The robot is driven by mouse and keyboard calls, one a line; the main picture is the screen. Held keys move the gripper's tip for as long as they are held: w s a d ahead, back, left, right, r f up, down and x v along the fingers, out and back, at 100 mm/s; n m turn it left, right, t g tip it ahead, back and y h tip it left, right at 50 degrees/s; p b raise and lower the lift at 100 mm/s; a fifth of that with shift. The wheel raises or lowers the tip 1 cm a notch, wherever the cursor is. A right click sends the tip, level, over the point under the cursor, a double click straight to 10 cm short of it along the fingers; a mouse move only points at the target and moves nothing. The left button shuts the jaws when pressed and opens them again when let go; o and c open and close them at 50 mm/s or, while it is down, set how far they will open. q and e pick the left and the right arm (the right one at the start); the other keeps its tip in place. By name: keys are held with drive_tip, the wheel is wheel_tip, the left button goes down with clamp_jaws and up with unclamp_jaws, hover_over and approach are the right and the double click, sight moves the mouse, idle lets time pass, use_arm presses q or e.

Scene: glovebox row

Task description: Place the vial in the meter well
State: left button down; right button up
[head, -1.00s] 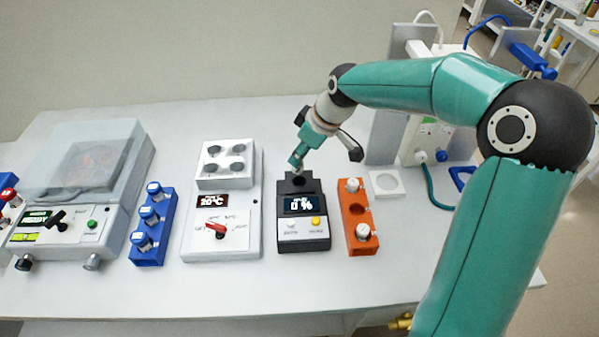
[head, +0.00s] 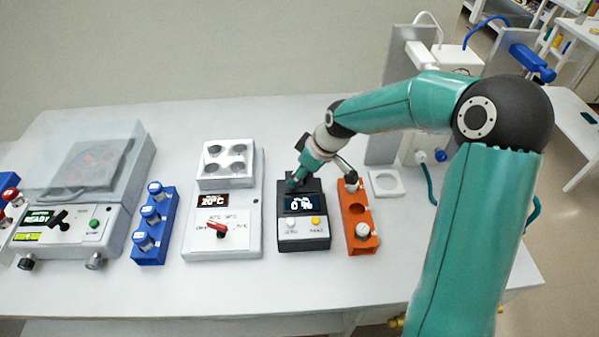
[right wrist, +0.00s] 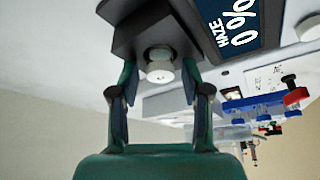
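The meter (head: 303,230) is a black box whose display reads 0 %, with its well block (head: 312,187) at the back. My right gripper (head: 294,182) is down at this block and hides the well in the head view. In the right wrist view a vial with a white cap (right wrist: 160,66) stands at the dark well block (right wrist: 150,32), its cap toward me. The fingers of my right gripper (right wrist: 160,82) are on both sides of the cap, with a visible gap each side. The vial's body is mostly hidden. My left gripper is not in view.
An orange rack (head: 358,232) right of the meter holds two white-capped vials and an empty middle hole. A heater block (head: 225,215), a blue rack (head: 153,235) of vials and a clear-lidded device (head: 85,195) stand left. A white square holder (head: 384,183) lies behind right.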

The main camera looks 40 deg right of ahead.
drive_tip(key=shift+r, duration=0.1)
drive_tip(key=b+v, duration=0.1)
drive_tip(key=v, duration=1.1)
idle(0.4)
